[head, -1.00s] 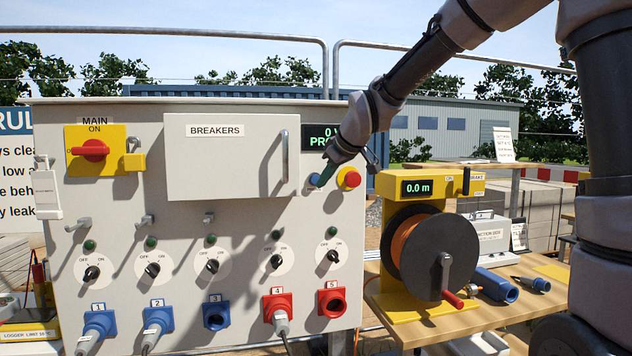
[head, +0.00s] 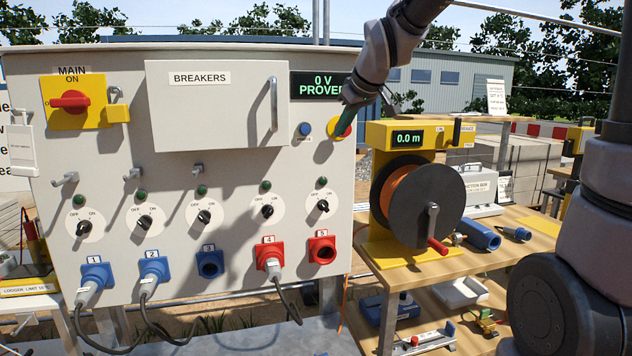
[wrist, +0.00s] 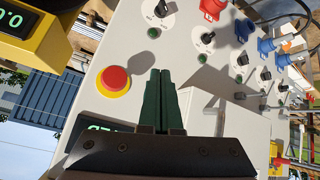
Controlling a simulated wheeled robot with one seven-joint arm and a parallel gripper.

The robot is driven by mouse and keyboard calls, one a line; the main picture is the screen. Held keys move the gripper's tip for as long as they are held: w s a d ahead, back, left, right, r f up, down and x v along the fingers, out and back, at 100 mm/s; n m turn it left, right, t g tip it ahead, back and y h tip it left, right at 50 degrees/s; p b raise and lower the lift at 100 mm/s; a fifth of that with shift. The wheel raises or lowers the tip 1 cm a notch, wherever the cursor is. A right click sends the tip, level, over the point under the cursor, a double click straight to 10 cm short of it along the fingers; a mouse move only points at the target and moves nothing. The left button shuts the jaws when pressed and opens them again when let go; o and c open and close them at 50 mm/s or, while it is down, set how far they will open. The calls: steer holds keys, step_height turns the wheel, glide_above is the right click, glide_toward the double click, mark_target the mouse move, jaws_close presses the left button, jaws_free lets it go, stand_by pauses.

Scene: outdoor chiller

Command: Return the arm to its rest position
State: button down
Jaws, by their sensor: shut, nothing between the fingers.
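My gripper (head: 345,121) is at the upper right of the grey electrical panel (head: 120,205) in the head view, in front of the red and yellow stop button. In the wrist view my gripper (wrist: 160,75) has its two dark green fingers together, with nothing between them. The stop button (wrist: 116,80) shows beside the fingers there; it is partly hidden in the head view (head: 334,130). A small blue button (head: 305,129) is left of it. The arm reaches in from the top of the head view. Whether the fingers touch the panel cannot be told.
A yellow cable reel (head: 424,205) reading 0.0 m stands on a wooden bench (head: 520,255) right of the panel. The display (head: 320,85) reads 0 V PROVED. The breaker cover (head: 215,105) projects left of my gripper. Plugs and cables hang below.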

steer(key=s+d+m+g+h, duration=0.1)
steer(key=s+d+m, duration=1.1)
steer(key=s+d, duration=0.7)
steer(key=shift+s+d+f+h, duration=0.2)
steer(key=shift+s+d+h, duration=0.2)
steer(key=shift+s, duration=1.05)
steer(key=shift+a, duration=0.1)
